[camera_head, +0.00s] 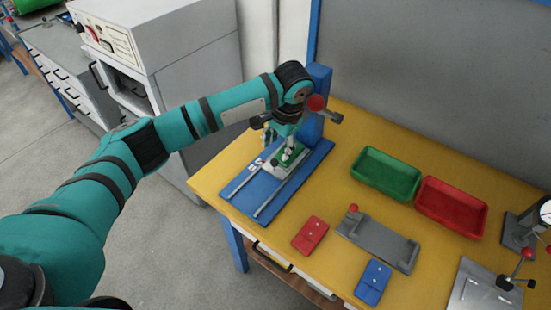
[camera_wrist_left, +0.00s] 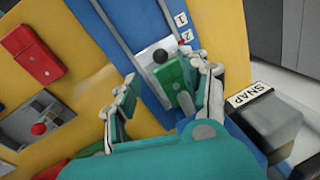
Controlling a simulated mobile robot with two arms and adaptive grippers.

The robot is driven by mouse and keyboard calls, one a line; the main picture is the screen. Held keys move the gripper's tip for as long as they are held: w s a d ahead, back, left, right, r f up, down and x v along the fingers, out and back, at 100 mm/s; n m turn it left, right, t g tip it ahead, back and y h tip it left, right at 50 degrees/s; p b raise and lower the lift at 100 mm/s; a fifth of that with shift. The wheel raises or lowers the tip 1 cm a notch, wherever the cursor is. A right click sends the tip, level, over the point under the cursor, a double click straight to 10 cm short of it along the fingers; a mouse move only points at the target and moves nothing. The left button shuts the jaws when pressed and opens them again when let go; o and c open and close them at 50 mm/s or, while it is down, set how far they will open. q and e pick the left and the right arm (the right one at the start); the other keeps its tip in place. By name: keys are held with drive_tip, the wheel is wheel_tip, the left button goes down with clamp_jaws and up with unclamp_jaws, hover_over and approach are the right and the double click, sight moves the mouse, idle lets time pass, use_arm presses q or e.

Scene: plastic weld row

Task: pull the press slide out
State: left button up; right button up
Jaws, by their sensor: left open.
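The press has a blue base (camera_head: 307,178) with two pale rails, on the yellow bench at its left end. Its pale slide (camera_head: 274,166) lies between the rails, towards the press column; it also shows in the left wrist view (camera_wrist_left: 150,90). The slide carries a green part (camera_wrist_left: 176,82) and a black knob (camera_wrist_left: 160,57). My left gripper (camera_head: 287,143) is low over the slide, partly hidden by its own arm. My right gripper is not in view.
The press has a blue column (camera_head: 318,100) and a red-knobbed lever (camera_head: 316,103) close to my left wrist. Green (camera_head: 386,174) and red (camera_head: 452,203) trays and a grey fixture (camera_head: 375,243) stand to the right.

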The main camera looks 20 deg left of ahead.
sight(275, 160)
use_arm(q)
drive_tip(key=f, duration=0.4)
drive_tip(key=a+f, duration=0.1)
drive_tip(key=f, duration=0.1)
drive_tip(key=shift+w+f, duration=0.1)
drive_tip(key=shift+w, duration=0.3)
drive_tip(key=shift+a+f, duration=0.1)
drive_tip(key=shift+f, duration=0.6)
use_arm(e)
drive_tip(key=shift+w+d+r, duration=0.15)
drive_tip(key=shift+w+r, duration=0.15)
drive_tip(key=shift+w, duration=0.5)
use_arm(q)
drive_tip(key=shift+c, duration=0.4)
clamp_jaws()
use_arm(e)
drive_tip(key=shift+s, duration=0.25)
use_arm(q)
drive_tip(key=shift+r, duration=0.1)
